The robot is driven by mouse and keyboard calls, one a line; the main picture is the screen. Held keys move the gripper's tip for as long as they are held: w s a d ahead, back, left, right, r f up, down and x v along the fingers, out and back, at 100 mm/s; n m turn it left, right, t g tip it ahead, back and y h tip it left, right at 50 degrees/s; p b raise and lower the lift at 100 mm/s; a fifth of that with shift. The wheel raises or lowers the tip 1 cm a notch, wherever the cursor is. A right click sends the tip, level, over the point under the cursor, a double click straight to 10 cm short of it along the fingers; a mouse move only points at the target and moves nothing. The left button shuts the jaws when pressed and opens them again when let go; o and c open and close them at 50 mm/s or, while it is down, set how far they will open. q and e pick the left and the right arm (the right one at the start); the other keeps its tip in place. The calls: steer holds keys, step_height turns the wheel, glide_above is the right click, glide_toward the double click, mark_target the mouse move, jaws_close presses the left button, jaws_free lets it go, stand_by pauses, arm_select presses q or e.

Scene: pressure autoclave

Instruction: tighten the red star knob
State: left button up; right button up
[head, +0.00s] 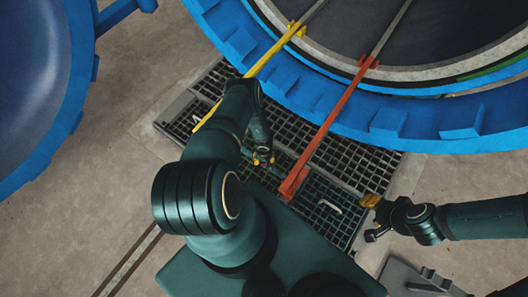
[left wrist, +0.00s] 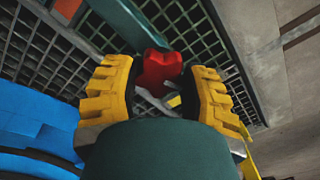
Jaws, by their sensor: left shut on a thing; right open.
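The red star knob (left wrist: 161,70) shows in the left wrist view between the two yellow ridged fingers of my left gripper (left wrist: 160,84), which is shut on it. In the head view my left gripper (head: 264,158) points down over the floor grating, and only a trace of red shows at its tips; my arm hides part of that area. My right gripper (head: 371,218) is open and empty over the grating's right edge, well away from the knob.
A large blue toothed ring (head: 345,122) fills the top right. A blue door (head: 30,90) stands at the left. A yellow bar (head: 266,57) and an orange-red bar (head: 328,122) cross the grating (head: 345,165). Bare concrete floor lies at the left.

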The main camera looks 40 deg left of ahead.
arm_select(q)
steer(key=shift+m, duration=2.2)
steer(key=o, duration=1.2)
step_height(320, 180, up, 12)
